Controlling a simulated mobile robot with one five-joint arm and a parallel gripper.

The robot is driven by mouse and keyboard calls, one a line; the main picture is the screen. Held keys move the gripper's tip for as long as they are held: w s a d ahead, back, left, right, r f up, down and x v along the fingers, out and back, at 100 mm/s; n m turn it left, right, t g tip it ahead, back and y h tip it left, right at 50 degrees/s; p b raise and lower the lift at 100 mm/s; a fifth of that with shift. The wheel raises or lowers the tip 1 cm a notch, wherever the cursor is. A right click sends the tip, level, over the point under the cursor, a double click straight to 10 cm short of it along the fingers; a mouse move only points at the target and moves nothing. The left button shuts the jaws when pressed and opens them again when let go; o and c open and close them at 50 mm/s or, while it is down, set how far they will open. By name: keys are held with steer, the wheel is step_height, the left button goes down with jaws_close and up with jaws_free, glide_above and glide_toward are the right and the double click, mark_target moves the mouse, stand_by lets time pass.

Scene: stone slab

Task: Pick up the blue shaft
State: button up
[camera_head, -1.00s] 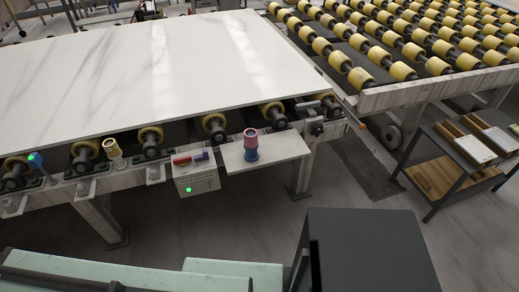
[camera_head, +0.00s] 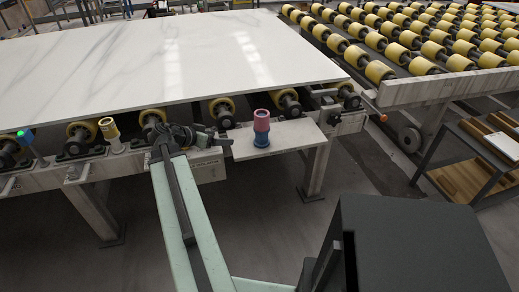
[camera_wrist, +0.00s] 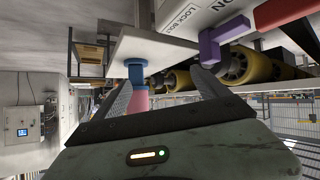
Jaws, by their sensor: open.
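The blue shaft (camera_head: 261,140) stands upright on a small white shelf (camera_head: 285,146), with a pink, cup-like ring (camera_head: 262,120) around its upper part. In the wrist view, which is upside down, the blue shaft (camera_wrist: 137,70) hangs from the shelf's underside in the picture, and the pink ring (camera_wrist: 138,98) is partly behind the left finger. My gripper (camera_head: 200,133) is to the left of the shaft in the head view, apart from it. In the wrist view my gripper (camera_wrist: 163,86) is open, with nothing held between its fingers.
A white marble slab (camera_head: 150,60) lies on rollers behind the shelf. A purple block (camera_wrist: 220,42) on a white box (camera_wrist: 185,15) is beyond the right finger. A roller conveyor (camera_head: 420,40) is at the upper right.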

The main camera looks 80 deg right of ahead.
mark_target(257, 132)
steer(key=s+d+m+g, duration=0.1)
steer(key=s, duration=0.2)
steer(key=s+d+m+b, duration=0.1)
steer(key=s+d, duration=0.1)
steer(key=s, duration=0.2)
steer(key=s+d+m+g, duration=0.1)
steer(key=s, duration=0.3)
steer(key=shift+s+d+r+m+g, duration=0.2)
steer(key=shift+r+m+g, duration=0.1)
steer(key=b+x, duration=0.1)
steer(key=x, duration=0.2)
steer(key=b+x, duration=0.2)
steer(key=x, duration=0.2)
steer(key=shift+w+d+f+b, duration=0.25)
steer(key=shift+w+d+b, duration=0.05)
steer(key=shift+w, duration=0.05)
steer(key=shift+s+d, duration=0.2)
